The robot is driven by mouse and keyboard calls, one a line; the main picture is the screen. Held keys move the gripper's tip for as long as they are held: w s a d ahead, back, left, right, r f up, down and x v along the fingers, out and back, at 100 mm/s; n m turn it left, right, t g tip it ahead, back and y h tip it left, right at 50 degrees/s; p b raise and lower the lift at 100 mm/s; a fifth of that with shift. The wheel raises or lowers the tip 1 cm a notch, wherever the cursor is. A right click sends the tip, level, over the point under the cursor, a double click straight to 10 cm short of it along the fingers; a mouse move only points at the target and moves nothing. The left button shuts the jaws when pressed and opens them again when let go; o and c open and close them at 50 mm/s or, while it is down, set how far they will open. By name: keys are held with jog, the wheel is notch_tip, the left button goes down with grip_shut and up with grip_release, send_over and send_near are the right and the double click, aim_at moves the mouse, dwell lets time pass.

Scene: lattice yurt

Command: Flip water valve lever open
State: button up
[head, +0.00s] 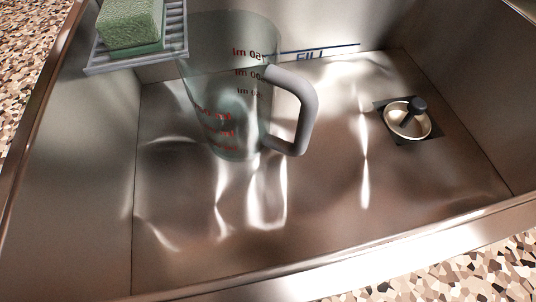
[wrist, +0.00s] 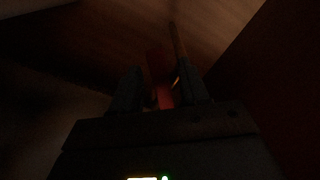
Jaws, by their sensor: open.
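In the wrist view, my gripper (wrist: 162,80) is open in a dark, enclosed space, its two dark fingers apart. A dim red piece, which looks like the valve lever (wrist: 157,66), shows beyond and between the fingers. A thin upright brownish rod or pipe (wrist: 177,48) stands just right of it. It is too dark to tell whether a finger touches the lever or which way the lever is turned. The valve body cannot be made out. The head view shows neither my gripper nor the valve.
The head view shows a steel sink (head: 330,215) with a clear measuring jug (head: 225,110) and a drain with a stopper (head: 407,118). A green sponge (head: 130,22) sits on a grey rack (head: 175,38) at the rim. Dark wood-like panels (wrist: 225,25) close in around my gripper.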

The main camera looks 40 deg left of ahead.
jog(key=shift+c, duration=0.3)
grip_shut()
dwell(0.4)
